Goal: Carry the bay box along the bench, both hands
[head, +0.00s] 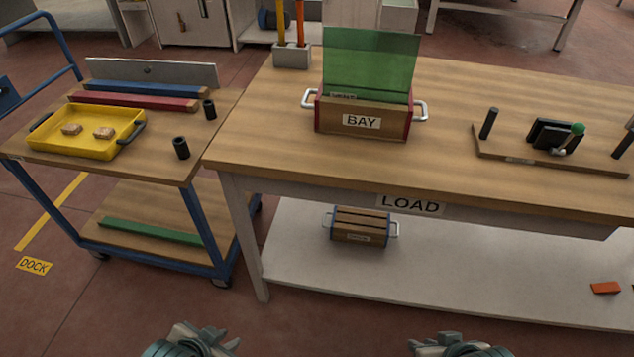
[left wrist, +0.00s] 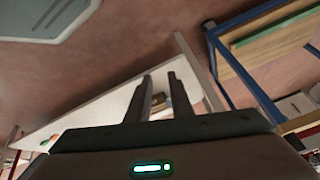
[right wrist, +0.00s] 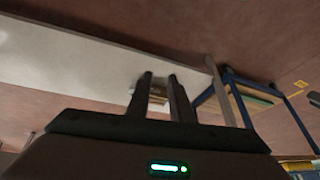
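The bay box (head: 361,121), with a wooden front labelled BAY, red ends and a silver handle at each side, stands upright on the wooden bench (head: 260,150). A green translucent pane (head: 370,62) stands up out of it. My left gripper (head: 190,341) and right gripper (head: 458,345) are at the bottom edge of the head view, well apart from the box and only partly in view. In the left wrist view the left fingers (left wrist: 158,82) stand apart with nothing between them. The right fingers (right wrist: 160,82) also stand apart and empty in the right wrist view.
A grey holder (head: 291,57) with orange and yellow sticks stands behind the box to the left. A board (head: 500,152) with pegs and black blocks lies to the right, with bare bench between. A second box (head: 360,237) sits on the lower shelf. A cart (head: 190,160) stands left.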

